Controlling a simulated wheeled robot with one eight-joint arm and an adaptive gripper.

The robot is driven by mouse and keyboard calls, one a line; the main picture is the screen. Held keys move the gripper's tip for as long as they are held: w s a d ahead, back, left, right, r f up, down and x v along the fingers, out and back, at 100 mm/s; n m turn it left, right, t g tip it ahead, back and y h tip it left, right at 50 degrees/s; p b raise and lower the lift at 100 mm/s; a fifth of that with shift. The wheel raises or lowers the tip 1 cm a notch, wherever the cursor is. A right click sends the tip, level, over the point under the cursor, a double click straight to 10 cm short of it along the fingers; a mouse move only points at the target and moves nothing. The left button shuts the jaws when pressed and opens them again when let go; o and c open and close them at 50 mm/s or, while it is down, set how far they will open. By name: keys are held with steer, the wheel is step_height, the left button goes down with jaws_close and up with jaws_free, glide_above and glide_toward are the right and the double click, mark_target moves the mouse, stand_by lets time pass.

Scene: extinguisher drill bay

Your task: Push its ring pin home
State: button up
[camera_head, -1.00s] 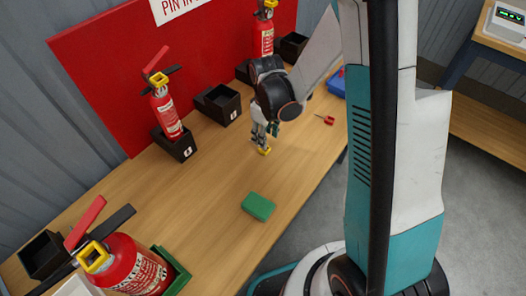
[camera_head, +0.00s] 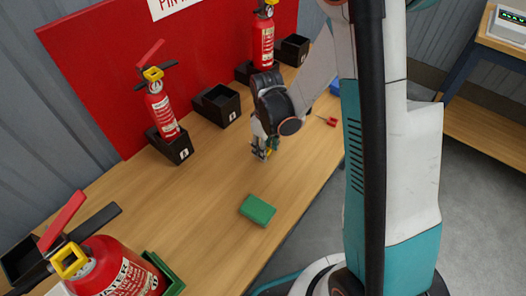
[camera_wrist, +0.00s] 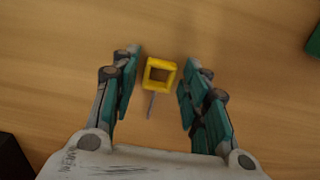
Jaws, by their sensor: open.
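A yellow square ring pin (camera_wrist: 147,76) with a thin grey shaft lies on the wooden bench in the wrist view. My gripper (camera_wrist: 160,84) is open, its fingers on either side of the ring, with a gap on both sides. In the head view my gripper (camera_head: 262,152) is low over the bench and mostly hides the ring pin. A red extinguisher (camera_head: 162,112) stands in a black holder, another (camera_head: 263,42) stands farther back, and a large one (camera_head: 115,270) is at the near left. Each shows a yellow part at its head. I cannot tell which one the loose pin fits.
A green block (camera_head: 258,209) lies on the bench (camera_head: 205,195) in front of my gripper. A small red item (camera_head: 331,121) lies to the right. An empty black holder (camera_head: 218,104) stands before the red board (camera_head: 95,75).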

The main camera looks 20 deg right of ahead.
jaws_close()
steer(key=shift+r, duration=0.1)
steer(key=shift+r+p, duration=0.9)
steer(key=shift+r, duration=0.5)
steer(key=shift+r, duration=0.1)
